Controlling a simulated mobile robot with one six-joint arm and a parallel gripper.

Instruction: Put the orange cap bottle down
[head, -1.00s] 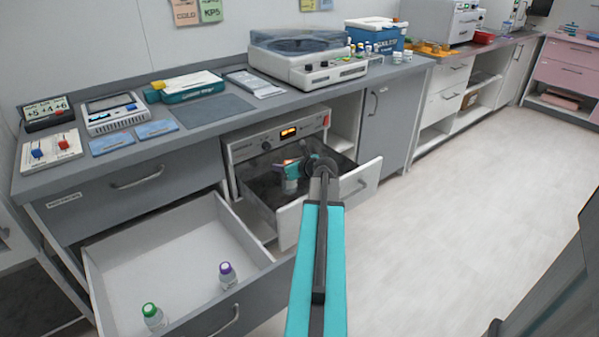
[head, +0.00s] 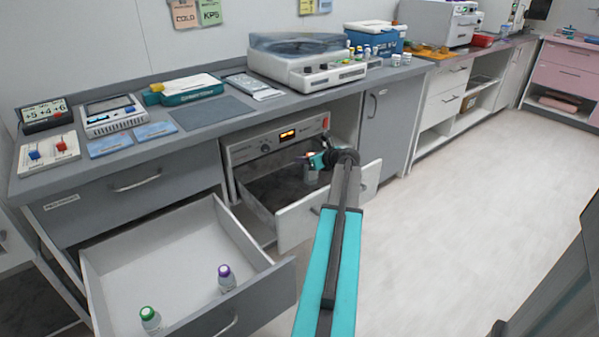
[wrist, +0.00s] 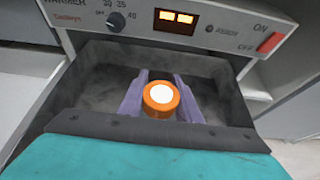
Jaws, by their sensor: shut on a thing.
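The orange cap bottle (wrist: 161,96) shows in the wrist view from above, its orange cap with a white top between my two purple-grey fingers. My gripper (wrist: 160,98) is shut on it, over the open drawer of the warmer (wrist: 90,90). In the head view my gripper (head: 314,162) is at the warmer drawer (head: 290,222), and the bottle (head: 311,176) is partly hidden by it. I cannot tell whether the bottle's base touches the drawer floor.
The warmer's panel (head: 280,137) with a lit display stands behind the drawer. A larger open drawer (head: 150,265) at the left holds a green cap bottle (head: 150,319) and a purple cap bottle (head: 226,278). The counter (head: 210,112) above carries several devices.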

